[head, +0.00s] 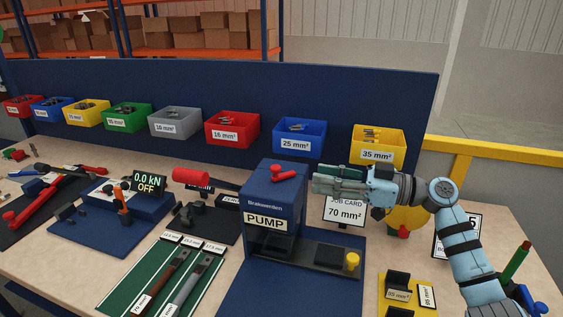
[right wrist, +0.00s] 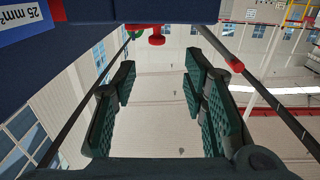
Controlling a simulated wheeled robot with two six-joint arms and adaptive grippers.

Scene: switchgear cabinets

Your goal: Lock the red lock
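The red lock (head: 284,174) is a small red handle on top of the blue pump box (head: 267,182), which carries a "PUMP" label. My right gripper (head: 318,182) comes in from the right, just right of the box top, with its fingers pointing left. In the right wrist view the gripper (right wrist: 160,92) has its dark green finger pads wide apart, with nothing between them. A red knob that looks like the lock (right wrist: 157,37) shows beyond the fingertips near the top of that view, apart from the pads. My left gripper does not show.
Coloured bins stand along the blue back panel, including a blue "25 mm²" bin (head: 300,139) and a yellow "35 mm²" bin (head: 378,146). A job card (head: 345,212) stands below my right gripper. A red cylinder (head: 190,176) and hand tools lie to the left.

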